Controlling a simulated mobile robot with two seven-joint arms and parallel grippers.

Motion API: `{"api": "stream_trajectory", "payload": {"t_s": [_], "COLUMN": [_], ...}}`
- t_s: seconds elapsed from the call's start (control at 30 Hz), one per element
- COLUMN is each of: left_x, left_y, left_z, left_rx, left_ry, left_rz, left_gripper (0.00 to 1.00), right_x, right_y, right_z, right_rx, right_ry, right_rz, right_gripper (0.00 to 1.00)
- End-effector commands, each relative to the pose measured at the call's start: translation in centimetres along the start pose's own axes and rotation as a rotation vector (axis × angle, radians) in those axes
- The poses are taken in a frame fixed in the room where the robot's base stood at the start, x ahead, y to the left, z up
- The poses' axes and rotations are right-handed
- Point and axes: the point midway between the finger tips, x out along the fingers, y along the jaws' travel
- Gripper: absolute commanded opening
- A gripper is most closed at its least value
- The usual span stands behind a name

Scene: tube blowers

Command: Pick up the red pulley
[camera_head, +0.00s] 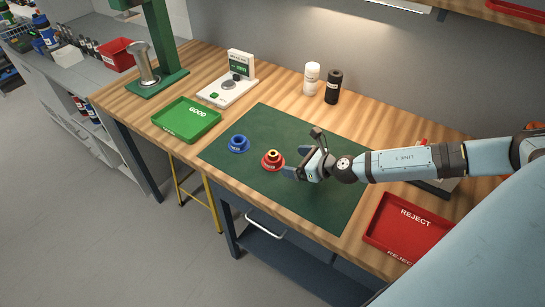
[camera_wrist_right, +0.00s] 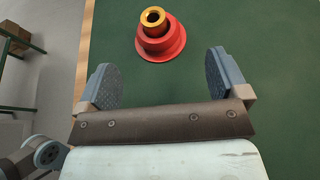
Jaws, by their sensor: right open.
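The red pulley (camera_head: 273,160) stands on the green mat (camera_head: 330,202) on the wooden bench. It has a wide red base and a gold hub on top. My right gripper (camera_head: 297,163) is just to the right of it in the head view, open and empty. In the right wrist view the red pulley (camera_wrist_right: 160,40) is ahead of the two fingers of my right gripper (camera_wrist_right: 160,75), beyond their tips and roughly centred between them. No contact shows. My left gripper is not in view.
A blue pulley (camera_head: 239,144) stands left of the red one. A green GOOD tray (camera_head: 187,120) is at the left and a red REJECT tray (camera_head: 408,228) at the right. A small white device (camera_head: 228,91) and two bottles (camera_head: 322,84) stand behind. The mat's front part is clear.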

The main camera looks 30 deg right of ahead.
Motion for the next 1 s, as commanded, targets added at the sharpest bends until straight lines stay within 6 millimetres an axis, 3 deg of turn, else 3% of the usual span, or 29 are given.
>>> {"api": "stream_trajectory", "payload": {"t_s": [0.27, 0.6, 0.87, 1.0], "left_x": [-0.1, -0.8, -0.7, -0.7], "left_y": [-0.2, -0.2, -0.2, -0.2], "left_z": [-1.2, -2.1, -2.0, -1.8], "left_rx": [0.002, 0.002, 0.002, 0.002], "left_ry": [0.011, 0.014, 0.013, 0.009], "left_rz": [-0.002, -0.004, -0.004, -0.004], "left_gripper": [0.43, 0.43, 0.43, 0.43], "right_x": [2.3, 6.8, 7.0, 7.0], "right_y": [0.1, 0.4, 0.3, 0.3], "right_z": [0.2, 0.5, 0.4, 0.4], "right_rx": [0.000, 0.002, 0.001, 0.001], "right_ry": [0.000, -0.001, 0.001, 0.000], "right_rz": [0.000, -0.001, 0.000, 0.000], "right_gripper": [0.93, 0.93, 0.93, 0.63]}}
